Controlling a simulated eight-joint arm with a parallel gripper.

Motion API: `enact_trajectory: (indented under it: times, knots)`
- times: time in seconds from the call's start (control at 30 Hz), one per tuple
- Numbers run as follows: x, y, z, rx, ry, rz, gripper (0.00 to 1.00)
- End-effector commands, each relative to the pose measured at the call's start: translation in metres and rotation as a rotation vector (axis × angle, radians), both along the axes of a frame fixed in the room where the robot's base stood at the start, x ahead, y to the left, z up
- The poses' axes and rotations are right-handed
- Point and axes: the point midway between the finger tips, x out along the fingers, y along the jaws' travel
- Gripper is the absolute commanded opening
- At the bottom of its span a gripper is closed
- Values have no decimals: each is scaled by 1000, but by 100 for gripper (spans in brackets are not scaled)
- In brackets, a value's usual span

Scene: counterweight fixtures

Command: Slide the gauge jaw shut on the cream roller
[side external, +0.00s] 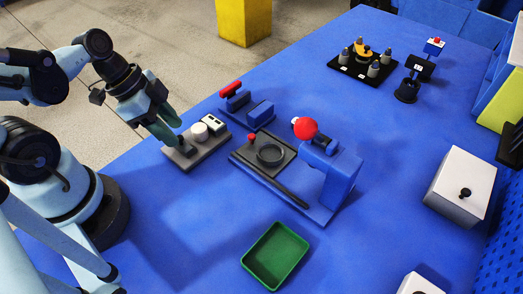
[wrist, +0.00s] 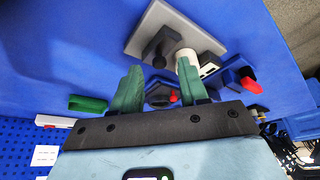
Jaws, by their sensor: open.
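The cream roller (side external: 199,132) stands on a grey gauge base (side external: 207,152), beside a pale block with dark marks (side external: 212,122). A dark upright knob (side external: 183,147), perhaps the gauge jaw's handle, stands at the base's near-left end. In the wrist view the knob (wrist: 160,50) shows just beyond and between my fingertips, and the roller (wrist: 187,57) is partly hidden behind the right finger. My gripper (wrist: 158,72) is open and empty. In the side view my gripper (side external: 177,138) is low over the base's left end; contact with the knob cannot be told.
A blue fixture with a red handle (side external: 231,88) stands behind the gauge. A blue press-like stand with a red ball (side external: 305,127) is to the right. A green tray (side external: 275,256) lies in front. A white box (side external: 461,187) is far right. The front-left table is clear.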

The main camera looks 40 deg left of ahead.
Motion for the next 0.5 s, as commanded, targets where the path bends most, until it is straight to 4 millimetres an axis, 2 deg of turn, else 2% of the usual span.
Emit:
enact_trajectory:
  times: [0.5]
  knots:
    - [3, -4, -12, 1, -1, 0, 44]
